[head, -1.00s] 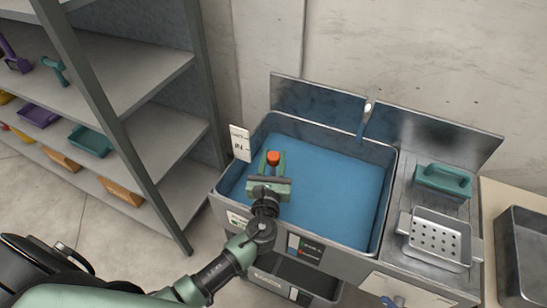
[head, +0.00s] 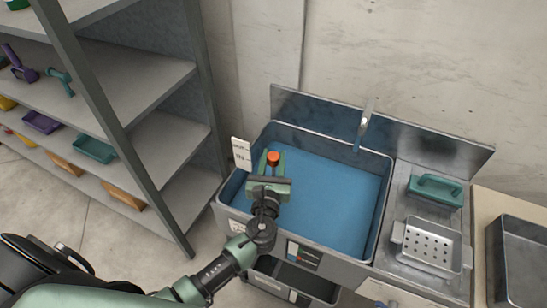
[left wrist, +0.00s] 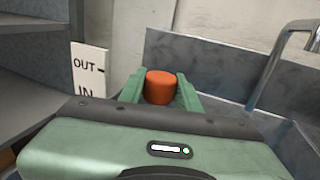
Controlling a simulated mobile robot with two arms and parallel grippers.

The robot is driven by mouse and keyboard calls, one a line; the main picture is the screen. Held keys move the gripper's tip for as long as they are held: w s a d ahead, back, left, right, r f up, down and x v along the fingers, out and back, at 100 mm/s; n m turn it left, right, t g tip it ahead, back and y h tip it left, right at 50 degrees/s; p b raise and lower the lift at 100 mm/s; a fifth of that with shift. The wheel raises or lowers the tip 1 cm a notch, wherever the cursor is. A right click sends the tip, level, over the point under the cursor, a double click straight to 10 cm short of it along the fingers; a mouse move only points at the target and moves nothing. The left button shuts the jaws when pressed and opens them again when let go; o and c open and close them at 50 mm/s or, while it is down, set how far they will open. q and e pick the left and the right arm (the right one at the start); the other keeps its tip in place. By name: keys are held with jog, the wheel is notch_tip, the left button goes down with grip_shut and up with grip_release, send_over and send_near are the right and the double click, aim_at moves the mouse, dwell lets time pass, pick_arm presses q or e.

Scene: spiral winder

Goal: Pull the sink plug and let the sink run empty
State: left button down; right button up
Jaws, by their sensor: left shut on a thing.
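The sink (head: 386,200) is a grey metal basin with blue water in it. My left gripper (head: 273,162) is over the sink's left part, its green fingers shut on an orange-red round knob (head: 273,157), which I take to be the plug's top. The knob also shows between the fingers in the left wrist view (left wrist: 160,87). Anything below the knob is hidden by the gripper. A white sign (head: 241,154) stands at the sink's left rim; in the left wrist view it (left wrist: 89,75) reads OUT above IN. My right gripper is not in view.
A metal tap (head: 364,122) rises at the sink's back. On the right drainboard are a green handled block (head: 436,190) and a perforated tray (head: 431,245). A grey basin (head: 518,255) stands further right. A shelf rack (head: 165,140) stands close on the left.

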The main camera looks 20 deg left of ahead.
pick_arm(q)
jog(key=shift+w+r, duration=0.15)
jog(key=shift+r, duration=0.25)
jog(key=c, duration=1)
grip_release()
jog(key=shift+f, duration=0.1)
jog(key=shift+s+f, duration=0.1)
jog(key=shift+s, duration=0.25)
jog(key=b+v, duration=0.1)
jog(key=v, duration=0.6)
jog(key=shift+s+b, duration=0.15)
jog(key=shift+b, duration=0.25)
jog(key=shift+d, duration=0.1)
